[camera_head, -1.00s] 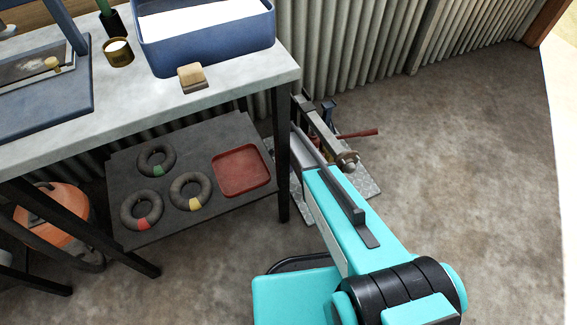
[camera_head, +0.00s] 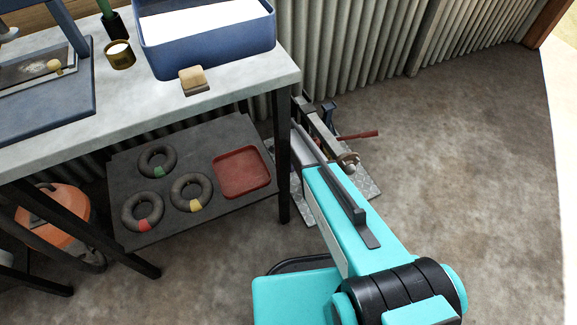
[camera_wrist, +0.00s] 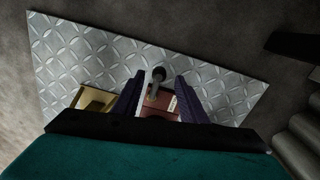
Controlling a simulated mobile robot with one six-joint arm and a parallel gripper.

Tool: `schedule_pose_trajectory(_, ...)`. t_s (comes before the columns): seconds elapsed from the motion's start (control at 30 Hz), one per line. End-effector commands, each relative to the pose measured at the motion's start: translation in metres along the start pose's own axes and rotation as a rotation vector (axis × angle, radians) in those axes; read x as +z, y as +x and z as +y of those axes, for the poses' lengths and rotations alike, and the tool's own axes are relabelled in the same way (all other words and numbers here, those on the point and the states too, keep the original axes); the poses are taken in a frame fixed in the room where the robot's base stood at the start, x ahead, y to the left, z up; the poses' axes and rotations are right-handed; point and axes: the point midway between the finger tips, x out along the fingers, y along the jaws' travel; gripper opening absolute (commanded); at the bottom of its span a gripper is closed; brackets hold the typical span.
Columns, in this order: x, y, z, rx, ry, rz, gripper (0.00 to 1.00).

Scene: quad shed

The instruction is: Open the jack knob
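In the wrist view, my gripper (camera_wrist: 160,77) is open, with its two dark purple fingers apart. A short grey upright post with a round dark top, apparently the jack knob (camera_wrist: 158,76), shows between them. Gaps show on both sides of it, and I see no contact. The post rises by a dark red block (camera_wrist: 160,103) with a small white label. In the head view, my arm hides most of the jack; a red bar (camera_head: 358,135) sticks out to the right. The fingertips cannot be made out there.
A diamond-patterned metal plate (camera_wrist: 95,50) lies beneath, with a brass-coloured block (camera_wrist: 92,98) left of the fingers. In the head view, the workbench (camera_head: 150,107) and its lower shelf (camera_head: 190,222), holding rings and a red tray (camera_head: 241,171), stand close left. Open floor lies right.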

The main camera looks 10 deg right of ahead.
Motion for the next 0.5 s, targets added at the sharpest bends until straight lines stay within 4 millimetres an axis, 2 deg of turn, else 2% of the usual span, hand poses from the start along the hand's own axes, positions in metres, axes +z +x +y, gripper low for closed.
schedule_pose_trajectory(0.03,0.0,-0.011,0.001,-0.002,0.0,0.001,0.39)
schedule_pose_trajectory(0.5,0.0,-0.085,0.0,-0.002,0.0,0.0,0.39)
